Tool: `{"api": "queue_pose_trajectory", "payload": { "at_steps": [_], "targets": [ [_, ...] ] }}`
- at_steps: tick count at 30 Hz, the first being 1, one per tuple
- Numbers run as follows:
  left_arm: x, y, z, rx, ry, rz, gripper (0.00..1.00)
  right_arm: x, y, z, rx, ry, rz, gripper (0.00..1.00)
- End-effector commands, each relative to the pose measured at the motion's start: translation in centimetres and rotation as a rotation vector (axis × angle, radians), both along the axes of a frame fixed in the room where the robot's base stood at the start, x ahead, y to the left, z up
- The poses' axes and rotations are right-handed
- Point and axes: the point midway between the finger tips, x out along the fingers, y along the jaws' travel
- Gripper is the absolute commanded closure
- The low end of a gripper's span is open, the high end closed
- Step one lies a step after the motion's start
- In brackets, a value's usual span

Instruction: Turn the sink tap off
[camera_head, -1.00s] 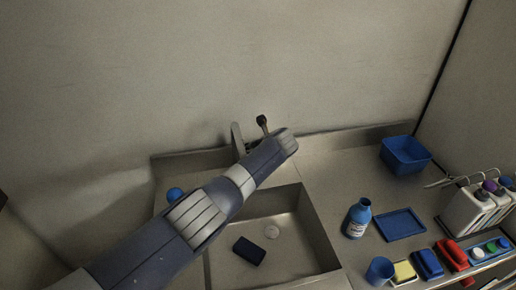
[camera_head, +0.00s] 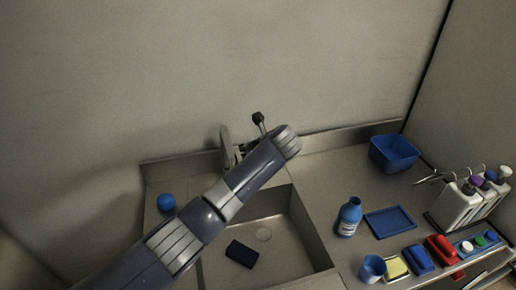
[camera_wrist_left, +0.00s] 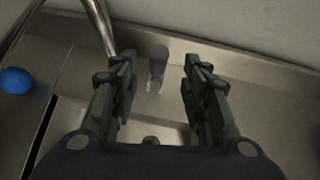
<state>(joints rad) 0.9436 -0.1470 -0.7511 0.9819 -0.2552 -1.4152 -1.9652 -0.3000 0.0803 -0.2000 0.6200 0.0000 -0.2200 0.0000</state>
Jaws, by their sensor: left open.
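The tap's metal spout (camera_wrist_left: 100,28) curves down at the left of the left wrist view; in the head view it shows as a pale upright piece (camera_head: 226,148) behind the sink. A short grey lever with a dark top (camera_wrist_left: 158,70) stands upright between the fingers of my left gripper (camera_wrist_left: 159,58). The gripper is open, with a gap showing on both sides of the lever. In the head view my forearm hides most of this gripper. A dark knobbed piece (camera_head: 258,118) shows past it; I cannot tell whether it is lever or gripper. My right gripper is not in view.
The sink basin (camera_head: 318,255) holds a dark blue block (camera_head: 241,254). A blue ball (camera_head: 166,202) sits left of it. On the right counter stand a blue bottle (camera_head: 348,218), tray (camera_head: 390,222), tub (camera_head: 394,153) and cup (camera_head: 372,268). A wall is close behind.

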Motion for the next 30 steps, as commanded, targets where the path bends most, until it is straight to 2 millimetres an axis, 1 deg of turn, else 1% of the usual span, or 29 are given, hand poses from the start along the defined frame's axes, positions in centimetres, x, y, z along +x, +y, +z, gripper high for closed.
{"api": "queue_pose_trajectory", "payload": {
  "at_steps": [1,6,10,27,30],
  "targets": [
    [-0.6,-0.3,0.5,-0.002,-0.001,-0.002,0.58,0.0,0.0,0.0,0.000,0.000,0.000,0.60],
    [-2.1,-1.0,1.9,-0.001,-0.001,-0.002,0.58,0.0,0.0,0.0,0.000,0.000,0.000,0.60],
    [-2.7,-1.3,2.5,0.000,0.001,-0.001,0.58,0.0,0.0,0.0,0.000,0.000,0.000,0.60],
    [-2.9,-1.4,2.7,0.000,0.001,0.000,0.58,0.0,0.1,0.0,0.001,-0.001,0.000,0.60],
    [-2.9,-1.4,2.7,-0.001,0.002,0.000,0.58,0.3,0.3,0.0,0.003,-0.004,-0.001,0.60]
  ]
}}
